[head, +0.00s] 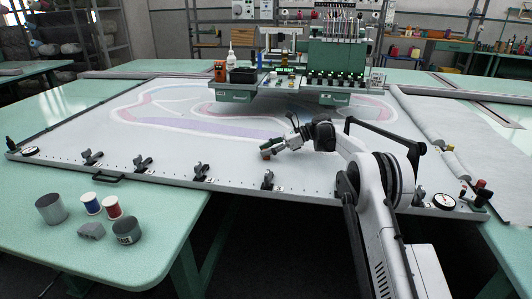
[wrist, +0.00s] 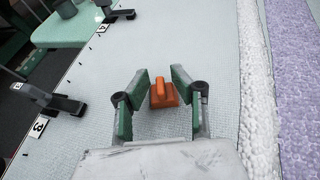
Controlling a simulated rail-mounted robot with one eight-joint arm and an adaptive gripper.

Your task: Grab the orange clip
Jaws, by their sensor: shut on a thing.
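The orange clip (wrist: 163,96) shows in the wrist view as a small block with a raised bar on top. It is between the two green fingers of my gripper (wrist: 161,76). My gripper is shut on it. In the head view my gripper (head: 273,151) is low over the pale fabric, near the front edge of the frame, and the clip (head: 265,155) is a small orange-brown spot at its tips. I cannot tell whether the clip touches the fabric.
Black clamps (head: 268,180) line the frame's front edge; one numbered 3 (wrist: 52,100) is left of my gripper in the wrist view. The fabric (head: 120,135) is stretched flat, with a tufted white and purple pattern. A green machine (head: 335,60) stands at the back. Cans and spools (head: 92,203) stand front left.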

